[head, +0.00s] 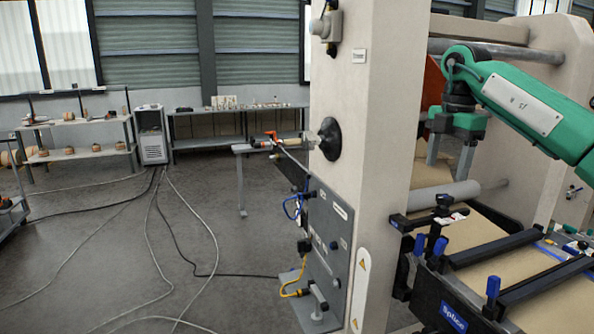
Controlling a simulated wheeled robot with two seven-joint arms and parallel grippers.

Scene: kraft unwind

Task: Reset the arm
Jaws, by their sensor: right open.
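My right arm (535,112) is green with a white plate and comes in from the right edge. My right gripper (448,168) points down at its end, with its two grey fingers apart and nothing between them. It is beside the cream machine column, above a grey roller (440,196) and the brown kraft web (490,235). I cannot tell whether the fingertips touch anything. My left arm and gripper are not in view.
The cream column (370,130) stands just left of the gripper. A splice table with dark bars (535,285) and blue knobs (493,286) lies below. Cables (160,225) cross the open floor at left; benches (235,112) stand behind.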

